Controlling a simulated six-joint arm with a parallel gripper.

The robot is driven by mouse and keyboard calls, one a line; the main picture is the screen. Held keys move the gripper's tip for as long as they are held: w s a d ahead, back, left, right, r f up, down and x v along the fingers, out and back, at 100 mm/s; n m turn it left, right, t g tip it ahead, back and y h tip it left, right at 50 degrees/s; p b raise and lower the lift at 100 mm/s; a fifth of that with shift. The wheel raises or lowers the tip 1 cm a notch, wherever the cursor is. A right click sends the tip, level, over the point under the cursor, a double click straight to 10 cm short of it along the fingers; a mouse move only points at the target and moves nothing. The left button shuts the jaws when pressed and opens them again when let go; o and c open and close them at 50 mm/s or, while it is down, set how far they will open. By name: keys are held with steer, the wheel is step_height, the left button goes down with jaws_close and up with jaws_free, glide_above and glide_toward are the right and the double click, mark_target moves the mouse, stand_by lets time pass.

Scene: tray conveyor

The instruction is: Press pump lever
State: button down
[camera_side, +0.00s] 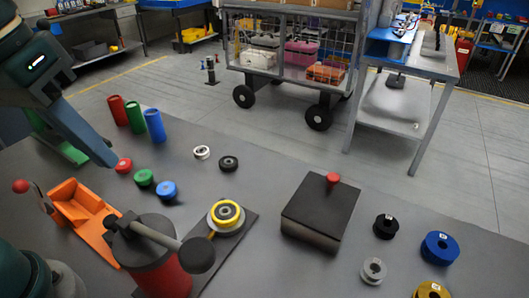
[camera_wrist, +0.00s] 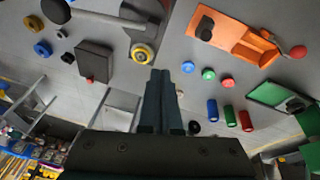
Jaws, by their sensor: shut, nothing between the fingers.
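The pump is a red cylinder (camera_side: 168,280) with a dark top, at the front left of the table in the side view. Its grey lever (camera_side: 155,234) slopes slightly down to the right and ends in a black knob (camera_side: 196,255). My gripper (camera_side: 109,159) is shut and empty, above the table at the left, behind and apart from the lever. In the wrist view the two fingers (camera_wrist: 161,75) lie together.
An orange tray (camera_side: 84,213) with a red-ball handle (camera_side: 20,186) stands left of the pump. A yellow-ringed roller (camera_side: 226,214) is close right of the knob. Red, green and blue cylinders (camera_side: 136,117) stand behind. A dark box (camera_side: 321,206) with a red button stands right.

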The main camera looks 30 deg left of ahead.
steer(key=a+f+m+t, duration=0.2)
steer(key=a+f, duration=0.2)
steer(key=f, duration=0.2)
steer(key=shift+s+a+f+m+y, duration=0.3)
steer(key=shift+a+f+m, duration=0.05)
steer(key=shift+a+m, duration=0.05)
